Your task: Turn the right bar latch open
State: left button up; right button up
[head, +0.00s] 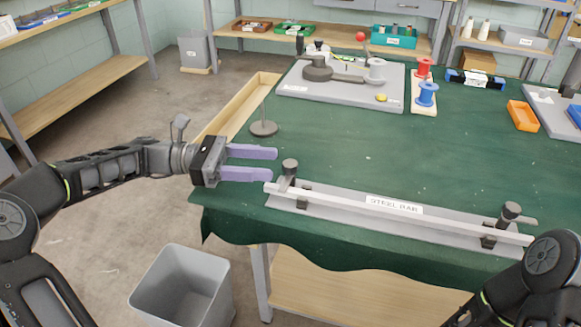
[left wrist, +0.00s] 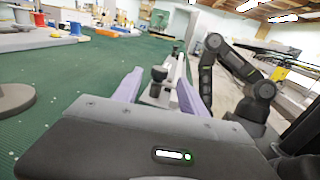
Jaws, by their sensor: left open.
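The steel bar (head: 390,208) lies along the front edge of the green table, on a grey base with a white label. The right bar latch (head: 510,213) has a dark round knob and stands near the bar's right end. The left bar latch (head: 289,168) stands near its left end. My left gripper (head: 275,164) is open and empty, its two lilac fingers pointing right, just left of the left latch and far from the right one. In the left wrist view a dark knob (left wrist: 159,73) shows between the spread fingers. My right arm shows, but its gripper cannot be made out.
A round grey stand with a thin rod (head: 263,128) is behind my left gripper. A wooden tray (head: 240,105) lies along the table's left edge. A grey bin (head: 182,288) stands on the floor. The table behind the bar is clear; an orange tray (head: 523,116) is farther right.

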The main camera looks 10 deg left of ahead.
aim_at(290, 163)
pick_arm(q)
jog(key=d, duration=0.1)
jog(key=d+b, duration=0.1)
jog(key=d, duration=0.1)
jog(key=d+b, duration=0.1)
jog(key=d, duration=0.1)
jog(key=shift+w+d, duration=0.15)
jog(key=shift+w, duration=0.2)
jog(key=shift+d, duration=0.3)
jog(key=shift+c, duration=0.3)
grip_shut()
